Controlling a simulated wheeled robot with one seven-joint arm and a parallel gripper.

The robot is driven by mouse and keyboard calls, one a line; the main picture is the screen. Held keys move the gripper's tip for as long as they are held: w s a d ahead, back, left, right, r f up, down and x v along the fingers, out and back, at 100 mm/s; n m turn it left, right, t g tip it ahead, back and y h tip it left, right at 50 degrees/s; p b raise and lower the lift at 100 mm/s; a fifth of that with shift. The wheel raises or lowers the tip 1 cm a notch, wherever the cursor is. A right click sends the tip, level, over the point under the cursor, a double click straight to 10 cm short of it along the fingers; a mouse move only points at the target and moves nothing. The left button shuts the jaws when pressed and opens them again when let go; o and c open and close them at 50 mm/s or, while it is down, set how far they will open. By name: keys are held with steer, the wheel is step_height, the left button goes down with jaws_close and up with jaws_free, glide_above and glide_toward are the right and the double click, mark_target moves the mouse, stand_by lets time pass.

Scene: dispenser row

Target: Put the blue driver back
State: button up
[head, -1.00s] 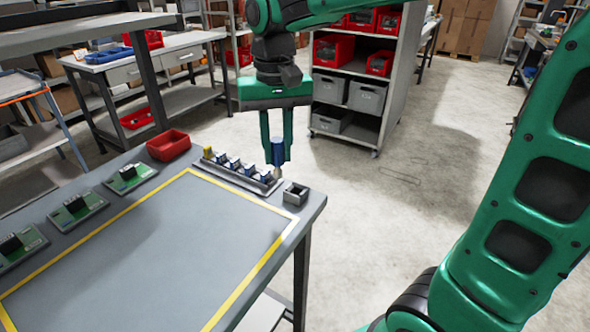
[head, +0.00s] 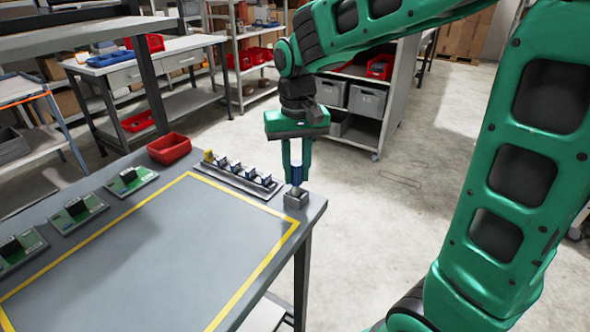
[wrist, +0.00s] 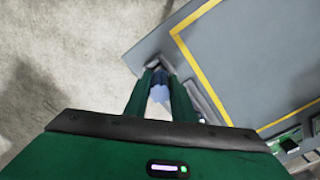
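The blue driver (head: 297,172) is upright between the fingers of my gripper (head: 296,180), which is shut on it. The driver's lower end is right at the small grey square holder (head: 296,199) at the table's right corner. I cannot tell whether the tip is inside the holder or just above it. In the wrist view the driver (wrist: 160,86) shows between my green fingers, with part of the holder (wrist: 155,64) visible beyond.
A rack (head: 233,178) with several small blue-and-white items and a yellow one stands left of the holder. A red bin (head: 169,148) and several green boards (head: 77,212) line the table's far left side. The yellow-outlined table middle (head: 160,255) is clear.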

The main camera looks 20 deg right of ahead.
steer(key=o, duration=0.3)
steer(key=shift+o, duration=0.2)
steer(key=shift+r, duration=0.1)
step_height(320, 180, up, 12)
steer(key=s+d+f+m, duration=0.2)
steer(key=s+d+f, duration=0.5)
steer(key=s, duration=0.4)
steer(key=s+d+f+m, duration=0.2)
steer(key=s+d+f, duration=0.5)
steer(key=s+d, duration=0.3)
steer(key=shift+s+d+f+m, duration=0.25)
steer(key=shift+s+f+m, duration=0.1)
steer(key=shift+s, duration=0.75)
